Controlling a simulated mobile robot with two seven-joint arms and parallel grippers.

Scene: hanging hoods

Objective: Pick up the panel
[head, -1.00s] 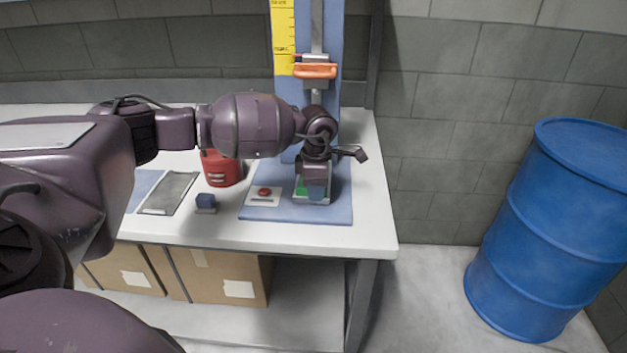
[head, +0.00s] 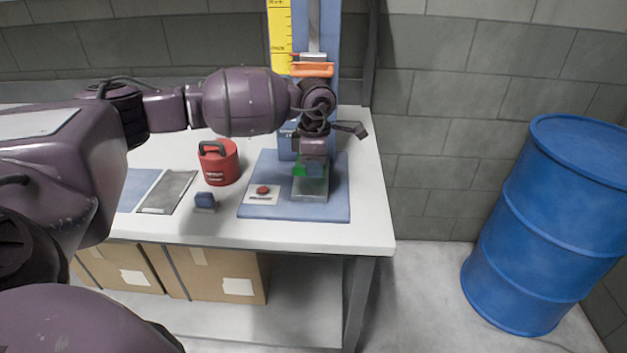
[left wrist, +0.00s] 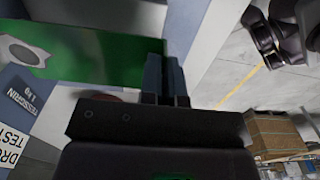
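The green panel (head: 299,168) is a thin piece, mostly hidden behind my left gripper (head: 314,172) in the head view. It is above the grey plate (head: 310,195) of the blue drop-test stand. In the left wrist view the panel (left wrist: 95,58) stretches left from the fingers, and a grey round mark shows on it. The two dark fingers of my left gripper (left wrist: 166,75) are close together at the panel's edge, shut on it. My right gripper is not in view.
The blue base (head: 290,212) carries a red button (head: 263,190). An orange-handled carriage (head: 312,69) hangs on the rail above my wrist. A red canister (head: 219,162), a small blue block (head: 204,200) and a grey tablet-like plate (head: 168,192) lie left. A blue barrel (head: 543,225) stands right.

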